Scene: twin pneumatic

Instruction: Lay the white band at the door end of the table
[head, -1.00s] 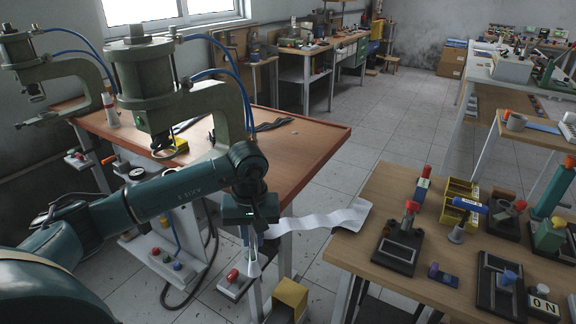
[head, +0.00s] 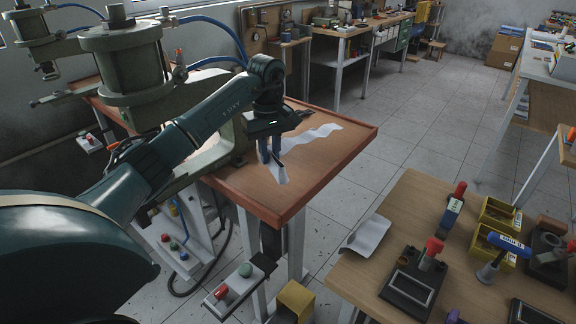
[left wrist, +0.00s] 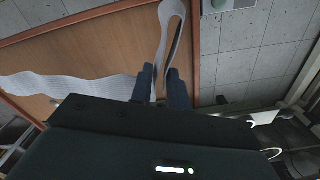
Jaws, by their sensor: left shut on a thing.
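The white band (head: 312,136) is a long wavy strip. My left gripper (head: 268,155) is shut on it, over the table with the red edge (head: 335,160). One stretch runs from the gripper toward the back right above or on the tabletop; I cannot tell how much of it touches. A short end (head: 279,174) hangs below the fingers. In the left wrist view the band loops up from the fingers (left wrist: 163,78) and another stretch (left wrist: 65,85) runs left across the brown top. My right gripper is not in view.
Large green presses (head: 135,60) stand at the table's left. A dark strip lies behind my gripper. A floor gap separates this table from a wooden bench (head: 400,200) at right. A white sheet-like piece (head: 368,234) lies at that bench's left edge.

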